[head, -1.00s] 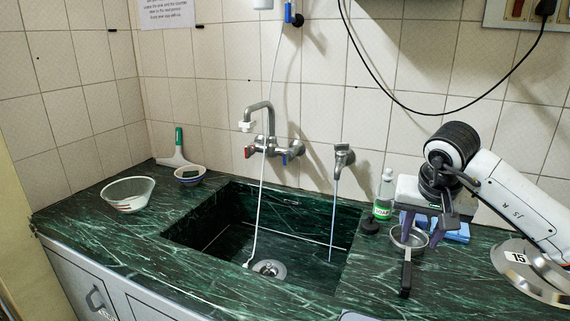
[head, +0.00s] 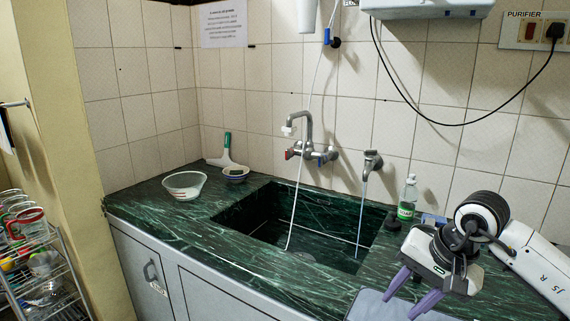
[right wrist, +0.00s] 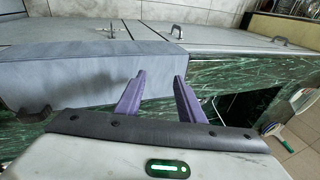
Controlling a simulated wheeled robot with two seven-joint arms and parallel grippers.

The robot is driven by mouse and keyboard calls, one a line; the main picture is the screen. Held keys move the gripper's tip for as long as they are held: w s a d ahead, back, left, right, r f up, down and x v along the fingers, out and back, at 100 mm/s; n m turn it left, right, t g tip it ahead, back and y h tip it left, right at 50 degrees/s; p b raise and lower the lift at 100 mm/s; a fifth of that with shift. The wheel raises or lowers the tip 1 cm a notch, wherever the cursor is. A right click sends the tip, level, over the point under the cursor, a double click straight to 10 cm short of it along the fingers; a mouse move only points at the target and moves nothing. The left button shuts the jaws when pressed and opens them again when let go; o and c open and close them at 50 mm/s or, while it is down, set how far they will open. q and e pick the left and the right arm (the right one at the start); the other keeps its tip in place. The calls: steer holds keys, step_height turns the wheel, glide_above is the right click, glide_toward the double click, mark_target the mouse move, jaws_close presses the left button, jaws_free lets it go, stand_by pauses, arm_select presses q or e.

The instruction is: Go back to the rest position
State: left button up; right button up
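My right gripper (head: 400,308) is in the lower right of the head view, at the front of the green marble counter (head: 150,205). Its two purple fingers are spread apart with nothing between them. The right wrist view shows the same open, empty fingers (right wrist: 160,78). My right arm comes in from the right and covers part of the counter behind it. My left gripper is in neither view now.
The sunken sink (head: 300,225) lies left of my right gripper, below two taps. A soap bottle (head: 407,200) stands at the sink's right corner. A glass bowl (head: 184,185) and a small bowl (head: 235,174) sit at left. A glass rack (head: 40,270) stands far left.

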steer(key=s+a+r+m+t+y, duration=0.1)
steer(key=s+a+m+y, duration=0.4)
steer(key=a+m+y, duration=0.5)
steer(key=s+a+r+m+y, duration=0.1)
steer(key=s+a+m+y, duration=0.5)
steer(key=a, duration=0.8)
steer(key=w+d+f+m+t+h, duration=0.2)
steer(key=d+f+m+t+h, duration=0.35)
steer(key=m, duration=1.05)
steer(key=w+d+f+m+t+h, duration=0.2)
steer(key=d+f+m+t+h, duration=0.4)
steer(key=m, duration=0.9)
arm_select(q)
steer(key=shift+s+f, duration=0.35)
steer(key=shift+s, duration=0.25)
arm_select(e)
steer(key=s+d+f+m+g+h, duration=0.2)
steer(key=s+d+f+m+g, duration=0.1)
steer(key=s+f+m, duration=0.5)
steer(key=s+d+f+m+g+h, duration=0.2)
steer(key=s+d+f+m+g, duration=0.1)
steer(key=s+f+m, duration=0.4)
steer(key=s+f+g, duration=0.1)
steer(key=s+f, duration=0.2)
steer(key=f, duration=0.3)
steer(key=shift+s+m, duration=0.2)
steer(key=shift+m, duration=0.2)
